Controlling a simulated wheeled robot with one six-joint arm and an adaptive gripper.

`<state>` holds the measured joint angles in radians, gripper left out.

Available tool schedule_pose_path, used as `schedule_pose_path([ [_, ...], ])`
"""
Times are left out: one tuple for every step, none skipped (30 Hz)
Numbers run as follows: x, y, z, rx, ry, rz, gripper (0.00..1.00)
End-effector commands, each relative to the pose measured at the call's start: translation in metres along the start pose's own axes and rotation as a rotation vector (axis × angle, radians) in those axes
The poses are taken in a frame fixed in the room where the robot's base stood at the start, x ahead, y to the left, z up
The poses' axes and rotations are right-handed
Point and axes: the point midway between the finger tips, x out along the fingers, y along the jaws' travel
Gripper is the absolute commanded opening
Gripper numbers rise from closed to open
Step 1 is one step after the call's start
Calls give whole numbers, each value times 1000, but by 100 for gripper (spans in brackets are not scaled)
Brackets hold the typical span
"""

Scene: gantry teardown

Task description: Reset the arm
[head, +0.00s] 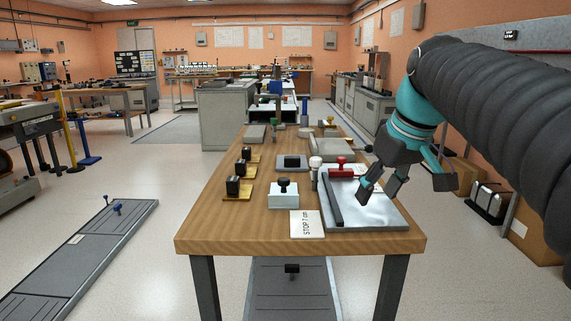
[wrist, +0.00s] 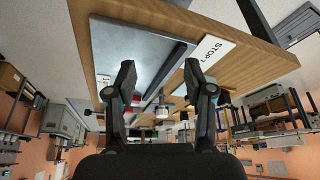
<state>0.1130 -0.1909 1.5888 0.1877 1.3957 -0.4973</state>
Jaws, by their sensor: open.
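My gripper (head: 381,190) is teal and dark grey, at the end of my black ribbed arm on the right of the head view. It hangs over the right front part of the wooden bench (head: 215,228), above a silver plate (head: 375,214). Its fingers stand apart with nothing between them. In the wrist view the gripper (wrist: 160,82) also shows open and empty, with the plate's grey surface (wrist: 125,45) and the bench beyond the fingers. The gap between fingers and plate is hard to judge.
A card reading STOP (head: 307,224) lies at the bench's front. A white block with a black knob (head: 284,200), a red-handled piece (head: 341,170) and several black blocks on yellow bases (head: 238,187) stand nearby. Cardboard boxes (head: 466,173) are at right. Floor left of the bench is partly clear.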

Motion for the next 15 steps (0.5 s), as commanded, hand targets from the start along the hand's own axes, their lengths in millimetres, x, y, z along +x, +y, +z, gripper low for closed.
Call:
schedule_pose_path([
  [6,-8,16,26,3,13,53],
  [9,-12,25,44,5,21,53],
  [15,-16,37,67,8,33,53],
  [19,-19,46,84,11,41,53],
  [24,-23,55,100,14,49,53],
  [30,-27,67,122,18,60,53],
  [35,-30,77,138,21,69,53],
  [40,-33,86,154,25,76,53],
  [48,-38,99,175,30,86,53],
  [53,-40,109,188,35,94,53],
  [59,-44,119,203,38,101,53],
  [67,-48,132,223,44,110,53],
  [73,-50,142,237,49,117,53],
  [79,-53,152,249,54,124,53],
  [87,-56,164,266,60,131,53],
])
